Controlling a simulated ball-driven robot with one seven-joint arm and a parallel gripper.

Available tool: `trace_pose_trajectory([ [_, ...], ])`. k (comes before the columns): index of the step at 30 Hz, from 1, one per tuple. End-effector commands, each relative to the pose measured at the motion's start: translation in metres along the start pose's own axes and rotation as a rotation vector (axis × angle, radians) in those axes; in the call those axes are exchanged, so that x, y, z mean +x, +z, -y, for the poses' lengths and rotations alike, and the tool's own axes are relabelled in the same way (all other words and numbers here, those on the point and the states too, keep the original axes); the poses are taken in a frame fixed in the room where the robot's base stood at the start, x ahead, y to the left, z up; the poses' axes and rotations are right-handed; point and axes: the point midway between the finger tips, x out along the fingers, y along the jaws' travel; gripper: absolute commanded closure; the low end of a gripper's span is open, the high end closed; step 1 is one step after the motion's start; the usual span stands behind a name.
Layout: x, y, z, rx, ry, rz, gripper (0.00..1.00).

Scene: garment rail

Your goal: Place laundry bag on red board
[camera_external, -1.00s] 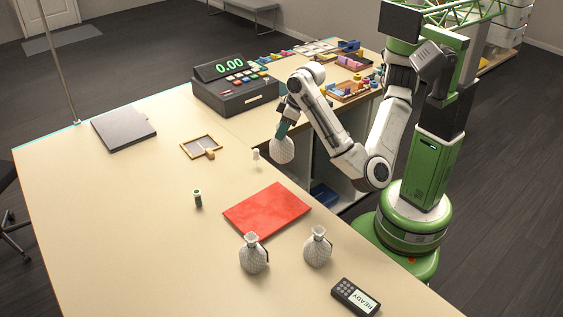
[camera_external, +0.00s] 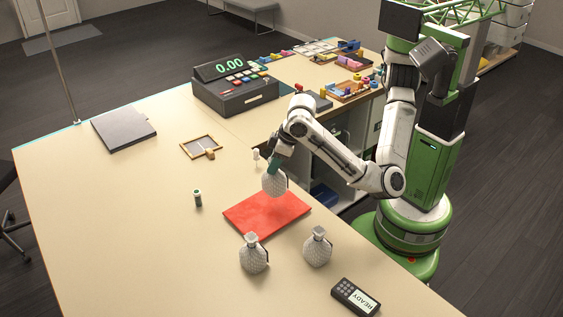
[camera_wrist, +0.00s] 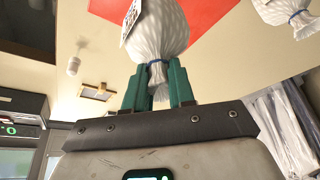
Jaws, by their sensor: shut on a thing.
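A white laundry bag (camera_external: 273,184) with a tag hangs from my gripper (camera_external: 276,163) over the far part of the red board (camera_external: 262,213). In the wrist view, the green fingers of my gripper (camera_wrist: 159,84) are shut on the gathered neck of the bag (camera_wrist: 160,35), just past its blue tie. The red board (camera_wrist: 207,12) shows behind the bag there. I cannot tell whether the bag's bottom touches the board. Two similar bags stand upright on the table in front of the board, one on the left (camera_external: 253,257) and one on the right (camera_external: 317,249).
A handheld terminal (camera_external: 355,296) lies near the table's front edge. A small dark cylinder (camera_external: 198,198) stands left of the board, and a small white item (camera_external: 256,155) behind it. A wooden frame (camera_external: 201,147) and a cash register (camera_external: 235,88) are farther back.

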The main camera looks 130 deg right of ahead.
Motion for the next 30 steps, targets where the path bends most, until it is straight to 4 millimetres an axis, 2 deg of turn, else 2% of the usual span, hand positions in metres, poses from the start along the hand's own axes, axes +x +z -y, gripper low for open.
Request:
trace_pose_trajectory([
  [4,0.022,-0.005,0.010,0.000,0.000,0.000,1.00],
  [12,0.044,-0.009,0.020,-0.001,0.000,0.000,1.00],
  [18,0.067,0.002,0.019,-0.001,-0.001,-0.001,1.00],
  [30,0.073,0.004,0.018,0.001,0.000,-0.002,1.00],
])
